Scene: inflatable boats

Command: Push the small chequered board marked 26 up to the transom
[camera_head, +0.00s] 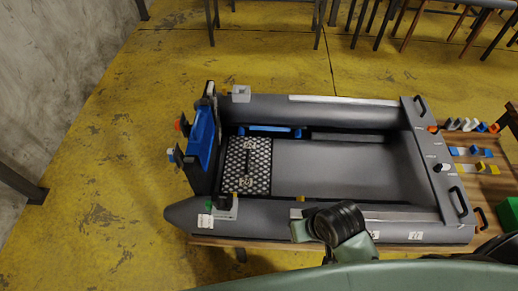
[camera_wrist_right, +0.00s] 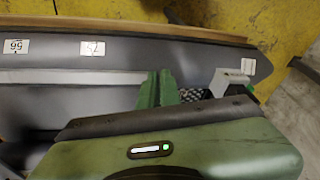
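The small chequered board (camera_head: 258,158), black and white with a dark handle, lies flat on the boat's floor at the left end; its number is too small to read. The transom (camera_head: 201,138), a blue and black upright panel, stands just left of it. I cannot tell whether they touch. My right arm comes in from the lower right over the near tube, and its fingertips are unclear there. In the right wrist view my right gripper (camera_wrist_right: 158,90) has its green fingers together and empty, with part of the chequered board (camera_wrist_right: 194,95) just beyond them. My left gripper is not in view.
The grey inflatable boat (camera_head: 350,109) rests on a wooden table (camera_head: 212,240). A grey bracket (camera_head: 241,93) sits on the far tube and a blue bar (camera_head: 266,129) lies along its inside. Several small coloured parts lie at the right. The boat's middle floor is clear.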

